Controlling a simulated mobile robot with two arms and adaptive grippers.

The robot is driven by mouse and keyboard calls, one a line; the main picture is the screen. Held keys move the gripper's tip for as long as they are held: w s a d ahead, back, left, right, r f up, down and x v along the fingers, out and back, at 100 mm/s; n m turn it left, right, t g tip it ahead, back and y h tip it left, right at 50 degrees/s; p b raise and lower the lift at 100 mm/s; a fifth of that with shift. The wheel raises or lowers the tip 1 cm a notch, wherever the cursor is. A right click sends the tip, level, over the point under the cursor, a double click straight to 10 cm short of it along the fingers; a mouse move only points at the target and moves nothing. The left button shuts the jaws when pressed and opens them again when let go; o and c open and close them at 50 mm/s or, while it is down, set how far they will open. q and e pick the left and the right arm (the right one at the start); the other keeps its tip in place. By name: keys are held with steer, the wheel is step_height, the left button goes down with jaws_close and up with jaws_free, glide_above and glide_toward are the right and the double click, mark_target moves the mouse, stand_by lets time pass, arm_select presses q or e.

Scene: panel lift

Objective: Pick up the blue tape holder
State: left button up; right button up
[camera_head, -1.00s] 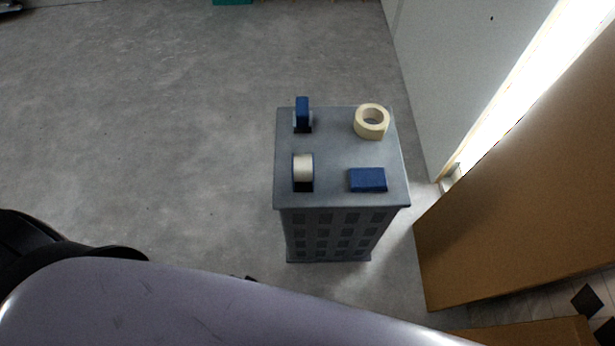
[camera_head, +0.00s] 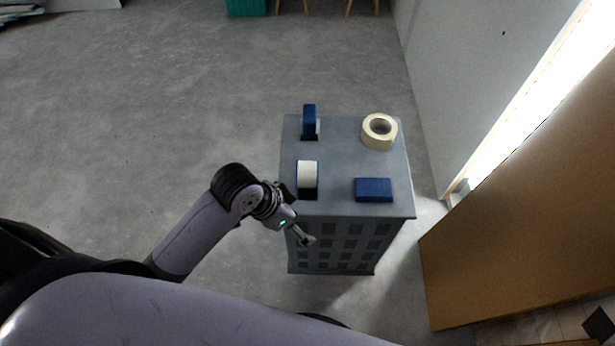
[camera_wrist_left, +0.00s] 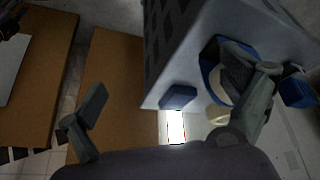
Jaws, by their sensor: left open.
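A blue tape holder with a pale roll (camera_head: 307,178) stands at the front left of the grey stand's top. A second upright blue holder (camera_head: 309,120) stands behind it, with a little white at its side. My left gripper (camera_head: 298,222) is open and empty, beside the stand's front left corner and near the front holder. In the left wrist view the front holder (camera_wrist_left: 210,50) shows blue with a pale roll, partly hidden by one finger. The other finger is well apart at left. My right gripper is not in view.
The grey stand (camera_head: 345,160) also bears a flat blue block (camera_head: 374,190) at front right and a cream tape roll (camera_head: 379,131) at back right. A brown panel (camera_head: 510,210) leans at the right by a bright gap. The floor at left is clear.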

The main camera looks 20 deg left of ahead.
arm_select(q)
steer(key=w+r+m+g, duration=0.1)
steer(key=w+r+m, duration=0.3)
steer(key=w, duration=0.1)
steer(key=m+g, duration=0.1)
steer(key=m, duration=0.2)
glide_toward(308, 169)
steer(key=shift+h, duration=0.4)
steer(key=x, duration=0.8)
steer(key=shift+w+a+f, duration=0.1)
steer(key=shift+a, duration=0.25)
steer(key=shift+a+b+x, duration=0.1)
steer(key=shift+b+x, duration=0.05)
steer(key=shift+x, duration=1.3)
steer(key=shift+a+b+x, duration=0.15)
steer(key=shift+x, duration=1.3)
steer(key=shift+w+f, duration=0.1)
steer(key=shift+w, duration=0.05)
steer(key=shift+c, duration=0.2)
steer(key=c, duration=1.4)
steer(key=shift+c, duration=0.2)
